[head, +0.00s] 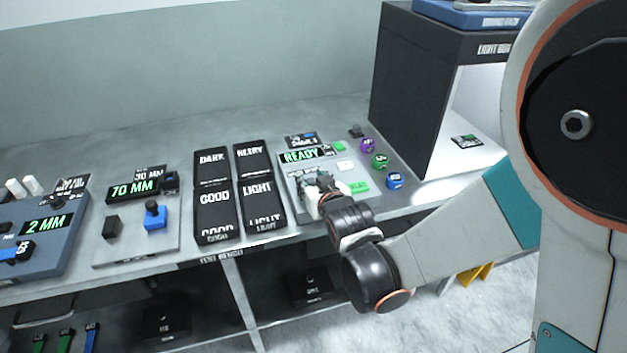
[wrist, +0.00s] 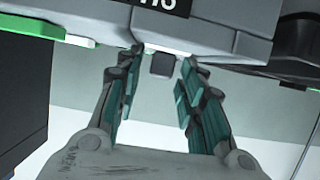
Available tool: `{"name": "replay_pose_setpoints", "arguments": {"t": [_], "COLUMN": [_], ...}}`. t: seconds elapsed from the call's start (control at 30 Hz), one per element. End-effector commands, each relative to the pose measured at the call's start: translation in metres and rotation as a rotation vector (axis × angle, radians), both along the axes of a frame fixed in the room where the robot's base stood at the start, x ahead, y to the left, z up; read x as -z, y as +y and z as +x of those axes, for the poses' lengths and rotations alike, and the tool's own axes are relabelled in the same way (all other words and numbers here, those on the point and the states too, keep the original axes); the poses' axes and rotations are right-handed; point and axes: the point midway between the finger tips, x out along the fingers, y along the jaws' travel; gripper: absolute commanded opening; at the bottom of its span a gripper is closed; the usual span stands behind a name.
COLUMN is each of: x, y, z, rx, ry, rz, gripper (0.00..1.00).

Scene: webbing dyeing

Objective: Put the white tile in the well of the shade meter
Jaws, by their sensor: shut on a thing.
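The shade meter (head: 322,160) is a grey panel on the bench with a green READY display. A small flat white piece (head: 345,165), which looks like the white tile, lies on the panel right of my gripper. My gripper (head: 314,184) is low over the panel's front left part. In the wrist view my gripper (wrist: 162,72) has its teal-padded fingers on either side of a small dark block (wrist: 161,65), close against a grey front edge. The fingers hide the well, and I cannot see its inside.
Dark boxes (head: 213,212) marked DARK, GOOD and LIGHT stand left of the meter. Purple, green and blue pieces (head: 395,181) stand to its right, before the light box (head: 415,90). A 70 MM device (head: 135,188) is further left. The bench's back strip is clear.

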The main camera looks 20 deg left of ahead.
Motion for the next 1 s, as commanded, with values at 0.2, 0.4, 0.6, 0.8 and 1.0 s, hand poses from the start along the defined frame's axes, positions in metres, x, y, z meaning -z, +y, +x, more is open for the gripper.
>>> {"name": "replay_pose_setpoints", "arguments": {"t": [0.2,0.4,0.6,0.8,1.0], "x": [0.001,0.001,0.0,-0.009,-0.04], "y": [0.0,0.0,0.0,0.0,0.0], "z": [0.0,0.0,0.0,-0.001,0.0], "rx": [0.0,0.0,0.0,0.0,0.0], "ry": [0.002,0.002,0.002,0.001,0.001], "rz": [-0.001,-0.001,-0.001,-0.001,-0.001], "gripper": [0.38,0.59,0.59,0.59,0.59]}}
